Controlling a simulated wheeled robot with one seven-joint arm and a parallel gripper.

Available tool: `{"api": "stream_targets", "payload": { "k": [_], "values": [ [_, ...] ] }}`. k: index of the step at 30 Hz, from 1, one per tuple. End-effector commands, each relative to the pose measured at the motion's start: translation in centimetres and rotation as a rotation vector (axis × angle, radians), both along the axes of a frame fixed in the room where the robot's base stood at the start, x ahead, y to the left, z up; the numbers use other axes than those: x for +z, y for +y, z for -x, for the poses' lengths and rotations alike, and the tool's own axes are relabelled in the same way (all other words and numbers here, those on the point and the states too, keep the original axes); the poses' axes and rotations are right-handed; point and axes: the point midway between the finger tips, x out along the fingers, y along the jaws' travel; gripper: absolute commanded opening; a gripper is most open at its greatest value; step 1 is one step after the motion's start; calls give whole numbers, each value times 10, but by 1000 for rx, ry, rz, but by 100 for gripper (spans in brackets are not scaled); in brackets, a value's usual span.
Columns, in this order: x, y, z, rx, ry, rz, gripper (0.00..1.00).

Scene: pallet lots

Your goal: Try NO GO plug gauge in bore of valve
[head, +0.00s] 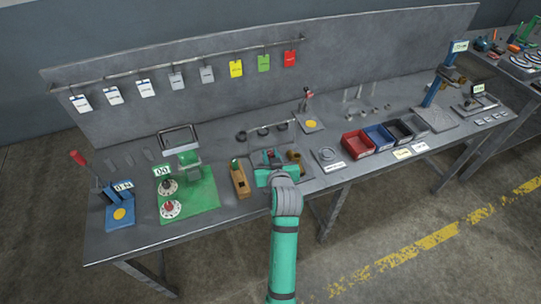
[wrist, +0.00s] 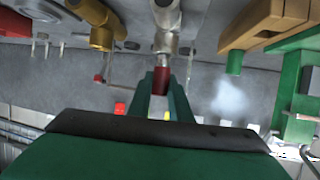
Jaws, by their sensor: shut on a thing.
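My gripper (wrist: 163,88) is shut on the red handle (wrist: 162,78) of the plug gauge. The gauge's grey metal end points at a silver valve body (wrist: 168,14) in the wrist view and is in line with it. I cannot tell whether the tip is inside the bore or only against its mouth. In the head view my gripper (head: 275,168) is over the middle of the bench, and it and the arm mostly hide the valve and gauge.
A wooden block (head: 240,180) holding a green-handled gauge (wrist: 234,62) stands just left of my gripper in the head view. A brass fitting (head: 294,157) is close on the right. A green board (head: 202,205) lies further left; red (head: 357,142) and blue bins stand right.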

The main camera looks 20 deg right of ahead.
Motion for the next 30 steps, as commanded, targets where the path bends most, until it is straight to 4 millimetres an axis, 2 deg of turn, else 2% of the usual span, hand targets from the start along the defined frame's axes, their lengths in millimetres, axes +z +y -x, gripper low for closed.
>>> {"api": "stream_targets", "payload": {
  "k": [5,30],
  "values": [
    [-1,0,0,1,4,-1,0],
    [36,0,0,0,1,0,0]
  ]
}}
